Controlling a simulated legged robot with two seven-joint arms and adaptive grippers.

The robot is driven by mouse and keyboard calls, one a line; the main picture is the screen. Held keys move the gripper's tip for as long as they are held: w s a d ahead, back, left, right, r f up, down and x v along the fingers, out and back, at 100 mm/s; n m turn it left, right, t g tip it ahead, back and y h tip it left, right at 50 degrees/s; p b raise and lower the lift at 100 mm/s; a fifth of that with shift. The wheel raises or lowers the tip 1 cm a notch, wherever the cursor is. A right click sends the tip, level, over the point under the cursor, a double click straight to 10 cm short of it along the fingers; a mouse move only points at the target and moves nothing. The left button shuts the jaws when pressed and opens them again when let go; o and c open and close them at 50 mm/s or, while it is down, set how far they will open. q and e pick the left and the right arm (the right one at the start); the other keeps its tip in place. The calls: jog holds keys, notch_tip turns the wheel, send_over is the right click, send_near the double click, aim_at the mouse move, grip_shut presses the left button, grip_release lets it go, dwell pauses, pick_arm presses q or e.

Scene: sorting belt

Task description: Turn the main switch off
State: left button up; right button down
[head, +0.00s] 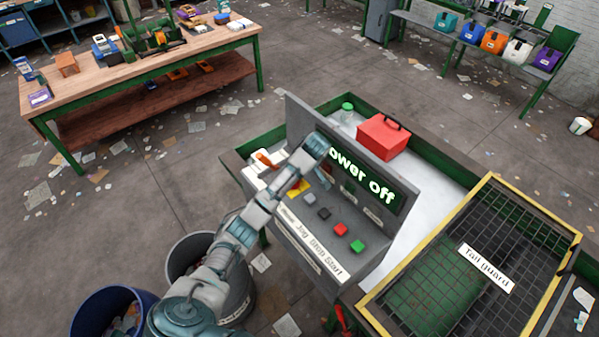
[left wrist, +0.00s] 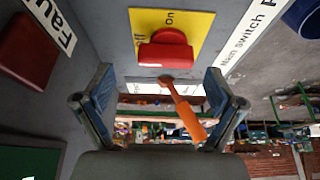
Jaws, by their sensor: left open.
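The main switch is a red knob (left wrist: 165,52) on a yellow plate (left wrist: 200,25) marked "On", with a partly covered second word, in the left wrist view. A "Main switch" label (left wrist: 250,35) runs beside it. In the head view my arm covers the knob, and only a bit of the yellow plate (head: 297,195) shows. My left gripper (left wrist: 160,85) is open and empty, its fingers apart on either side below the knob, not touching it. In the head view its fingers are hidden by my arm. Which way the knob points is hard to tell. My right gripper is not in view.
An orange-handled lever (left wrist: 187,118) stands between and beyond my fingers. The console display (head: 365,185) reads "ower off", its start hidden. Black, red and green buttons (head: 341,229) line the panel. A red toolbox (head: 384,137) stands behind; the tail guard mesh (head: 450,270) is right.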

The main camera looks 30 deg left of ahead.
pick_arm(q)
jog(key=shift+w+d+r, duration=0.1)
jog(key=shift+r, duration=0.7)
jog(key=shift+s, duration=0.4)
jog(key=shift+v, duration=1.15)
jog(key=shift+d, duration=0.15)
